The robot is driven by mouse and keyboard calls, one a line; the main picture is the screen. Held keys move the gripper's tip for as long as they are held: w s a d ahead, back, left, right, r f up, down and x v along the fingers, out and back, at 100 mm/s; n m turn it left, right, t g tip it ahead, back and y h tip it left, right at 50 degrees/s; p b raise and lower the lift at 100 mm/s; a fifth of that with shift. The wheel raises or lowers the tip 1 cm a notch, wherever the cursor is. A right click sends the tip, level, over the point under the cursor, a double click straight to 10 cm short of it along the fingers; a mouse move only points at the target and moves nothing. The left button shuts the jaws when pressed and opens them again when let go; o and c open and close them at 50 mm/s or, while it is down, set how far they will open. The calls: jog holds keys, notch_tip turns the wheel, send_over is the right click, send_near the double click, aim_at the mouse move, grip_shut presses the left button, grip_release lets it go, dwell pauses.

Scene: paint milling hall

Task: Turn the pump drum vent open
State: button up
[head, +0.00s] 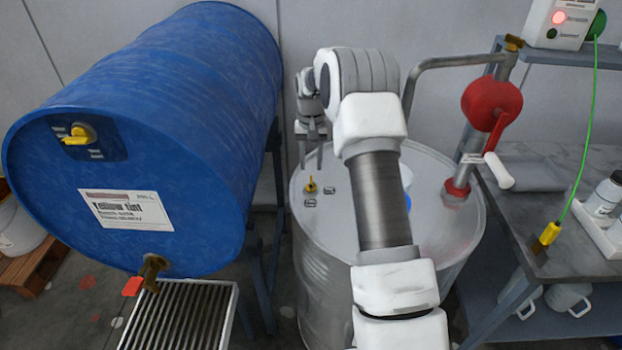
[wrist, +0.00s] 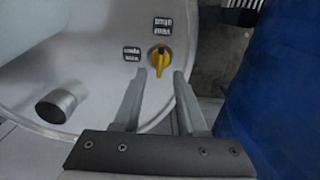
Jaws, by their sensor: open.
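The pump drum (head: 318,265) is a grey metal drum with a red hand pump (head: 492,104) on its lid. Its vent is a small yellow knob (head: 311,186) at the left of the lid, with two small dark label plates beside it. In the wrist view the vent knob (wrist: 159,60) has its grip roughly upright in the picture, toward the upper plate; I cannot read the plates for certain. My gripper (head: 311,164) is open and empty, pointing down above the knob. In the wrist view its fingertips (wrist: 160,76) appear either side of the knob's lower end, apart from it.
A large blue drum (head: 200,110) labelled Yellow tint lies on a stand at the left, close to my gripper, with its own yellow vent knob (head: 80,134). A grate (head: 180,315) is below its tap. A metal bench (head: 560,215) stands right of the pump drum.

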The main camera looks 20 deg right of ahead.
aim_at(311, 182)
notch_tip(311, 182, down, 6)
jog(key=shift+f, duration=0.2)
jog(key=shift+c, duration=0.2)
grip_shut()
